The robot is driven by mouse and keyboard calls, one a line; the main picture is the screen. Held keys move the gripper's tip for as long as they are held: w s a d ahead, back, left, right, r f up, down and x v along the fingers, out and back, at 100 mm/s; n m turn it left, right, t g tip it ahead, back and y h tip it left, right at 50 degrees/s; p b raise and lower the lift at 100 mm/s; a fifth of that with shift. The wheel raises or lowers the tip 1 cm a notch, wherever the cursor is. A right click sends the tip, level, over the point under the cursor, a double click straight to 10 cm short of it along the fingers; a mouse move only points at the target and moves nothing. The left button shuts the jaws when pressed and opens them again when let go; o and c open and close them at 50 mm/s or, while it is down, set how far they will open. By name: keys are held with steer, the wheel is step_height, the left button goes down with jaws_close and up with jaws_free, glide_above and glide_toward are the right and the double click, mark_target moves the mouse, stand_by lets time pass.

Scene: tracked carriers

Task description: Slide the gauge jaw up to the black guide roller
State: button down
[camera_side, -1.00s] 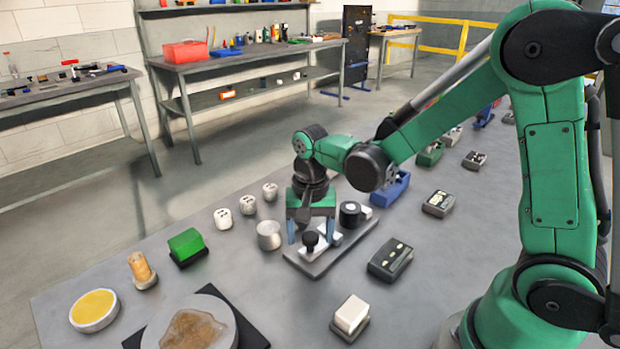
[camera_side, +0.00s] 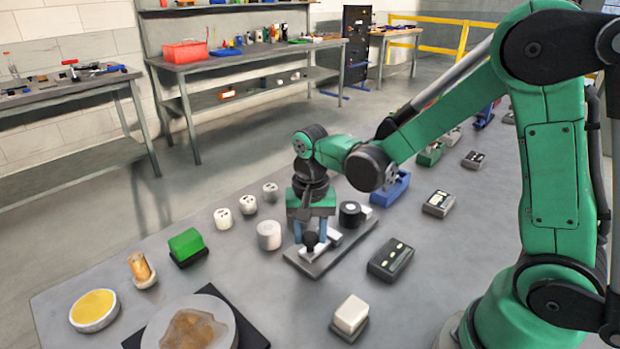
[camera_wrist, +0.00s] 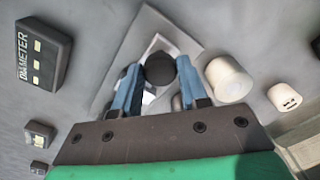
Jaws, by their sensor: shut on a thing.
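My gripper (camera_side: 311,237) points down with its blue fingers shut on the black knob (camera_side: 310,239) of the gauge jaw. The knob (camera_wrist: 159,68) also shows between the fingertips in the wrist view. The pale metal gauge jaw (camera_side: 327,245) lies on a grey base plate (camera_side: 308,266); part of it is hidden by the fingers. The black guide roller (camera_side: 350,214), with a light top centre, stands upright at the far right of the plate. A gap shows between knob and roller; whether the jaw itself touches the roller cannot be told.
A white cylinder (camera_side: 269,236) stands just left of the plate. A dark display box (camera_side: 390,260) lies to the right, marked DIAMETER (camera_wrist: 40,55) in the wrist view. A white block (camera_side: 350,314) is in front, and a green block (camera_side: 187,245) at left.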

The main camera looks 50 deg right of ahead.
stand_by(0.8)
steer(key=shift+d, duration=1.85)
steer(key=shift+c, duration=2.3)
jaws_free()
steer(key=shift+r, duration=2.8)
